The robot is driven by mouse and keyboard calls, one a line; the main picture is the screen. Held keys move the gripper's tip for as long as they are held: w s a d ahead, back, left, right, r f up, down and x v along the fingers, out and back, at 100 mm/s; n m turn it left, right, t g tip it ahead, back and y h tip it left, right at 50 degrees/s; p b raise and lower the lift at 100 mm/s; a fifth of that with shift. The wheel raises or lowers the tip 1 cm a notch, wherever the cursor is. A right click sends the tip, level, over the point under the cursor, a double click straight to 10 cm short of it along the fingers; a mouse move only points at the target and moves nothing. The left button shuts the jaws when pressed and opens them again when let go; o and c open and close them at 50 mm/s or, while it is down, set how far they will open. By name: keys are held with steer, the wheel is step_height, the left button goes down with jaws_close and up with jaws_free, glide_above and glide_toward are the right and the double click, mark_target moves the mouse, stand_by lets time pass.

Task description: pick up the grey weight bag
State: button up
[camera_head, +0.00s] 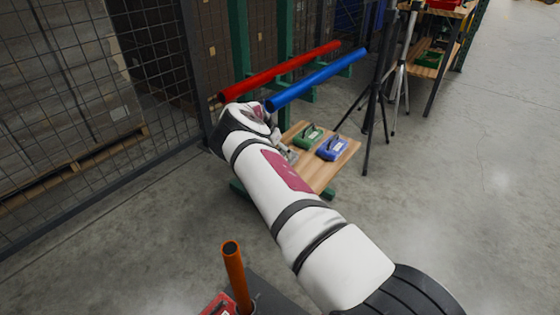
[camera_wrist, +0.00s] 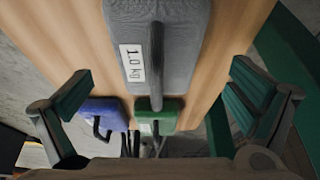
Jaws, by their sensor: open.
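The grey weight bag (camera_wrist: 180,55), with a white "1.0 kg" label and a dark handle, lies on a wooden board (camera_wrist: 235,25) in the wrist view. My gripper (camera_wrist: 163,88) is open, with one green-padded finger to each side of the picture. The bag shows between and beyond the fingertips, and nothing is held. I cannot tell the exact gap to the handle. In the head view my gripper (camera_head: 284,152) is over the board's left part, largely behind my arm, and I cannot make out the grey bag there.
A green bag (camera_head: 308,137) and a blue bag (camera_head: 332,147) lie on the same board, close by. A red bar (camera_head: 285,70) and a blue bar (camera_head: 320,78) stick out above it. Tripods (camera_head: 375,95) stand to the right. A mesh fence (camera_head: 160,80) is at left.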

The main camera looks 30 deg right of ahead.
mark_target(295, 158)
steer(key=b+x, duration=0.3)
steer(key=x, duration=0.2)
steer(key=shift+s+d+f, duration=0.1)
steer(key=shift+d+f, duration=0.15)
steer(key=shift+f, duration=0.05)
steer(key=c, duration=1.5)
steer(key=shift+r, duration=0.15)
steer(key=c, duration=0.4)
